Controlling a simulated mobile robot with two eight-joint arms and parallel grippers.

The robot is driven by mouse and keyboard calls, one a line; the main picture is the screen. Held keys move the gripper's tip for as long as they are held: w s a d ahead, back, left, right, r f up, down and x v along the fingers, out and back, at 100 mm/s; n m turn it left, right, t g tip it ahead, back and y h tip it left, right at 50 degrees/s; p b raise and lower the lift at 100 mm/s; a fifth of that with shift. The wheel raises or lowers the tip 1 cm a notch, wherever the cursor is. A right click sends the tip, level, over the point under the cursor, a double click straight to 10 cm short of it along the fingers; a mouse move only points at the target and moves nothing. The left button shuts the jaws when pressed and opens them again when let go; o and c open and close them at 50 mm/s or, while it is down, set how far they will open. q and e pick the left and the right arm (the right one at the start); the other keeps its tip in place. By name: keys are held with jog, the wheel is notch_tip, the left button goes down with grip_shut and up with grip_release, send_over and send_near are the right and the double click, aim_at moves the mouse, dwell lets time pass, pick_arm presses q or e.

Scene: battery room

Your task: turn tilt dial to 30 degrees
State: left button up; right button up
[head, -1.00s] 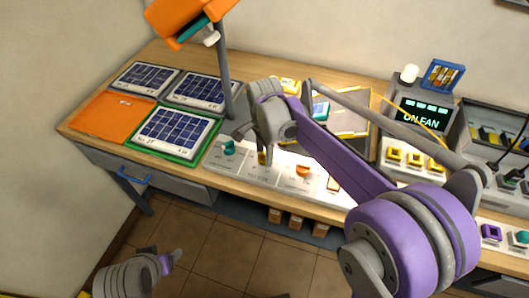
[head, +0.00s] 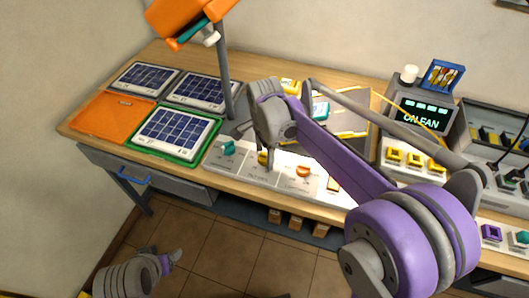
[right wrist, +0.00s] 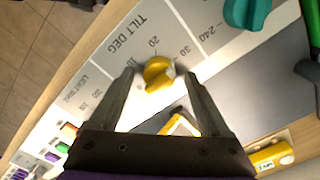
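The yellow tilt dial (right wrist: 158,74) sits on the pale panel by the printed "TILT DEG", with 20 and 30 marked beyond it. Its pale mark is on its right side, roughly towards 30; I cannot read the exact angle. In the right wrist view, the fingers of my right gripper (right wrist: 158,84) stand on either side of the dial, with gaps visible. In the head view, the right gripper (head: 268,164) is low at the dial (head: 262,158) and partly hides it. My left gripper (head: 172,260) is low at the left, away from the desk; its opening is unclear.
A teal dial (head: 228,147) and an orange dial (head: 303,171) flank the tilt dial. The lamp post (head: 225,75) rises behind the panel. Solar panels (head: 175,133) lie to the left.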

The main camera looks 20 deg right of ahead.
aim_at(265, 154)
pick_arm(q)
jog(key=shift+w+r+p, duration=0.1)
jog(key=shift+r+p, duration=0.25)
jog(key=shift+r, duration=0.1)
pick_arm(e)
notch_tip(265, 154, up, 11)
jog(key=shift+f, duration=0.1)
dwell(0.5)
pick_arm(q)
jog(key=shift+w+r+p, duration=0.25)
jog(key=shift+r+p, duration=0.35)
jog(key=shift+r, duration=0.15)
pick_arm(e)
jog(key=s+d+f+n+t, duration=0.2)
jog(key=s+f+n, duration=0.3)
jog(key=s+n, duration=0.3)
jog(key=s+d+f+n+t, duration=0.2)
jog(key=s+f+n, duration=0.3)
jog(key=s, duration=0.8)
jog(key=n+t, duration=0.1)
jog(key=n, duration=0.2)
jog(key=shift+d+f, duration=0.15)
jog(key=shift+f, duration=0.2)
pick_arm(q)
jog(key=shift+c, duration=0.2)
pick_arm(e)
jog(key=shift+c, duration=0.3)
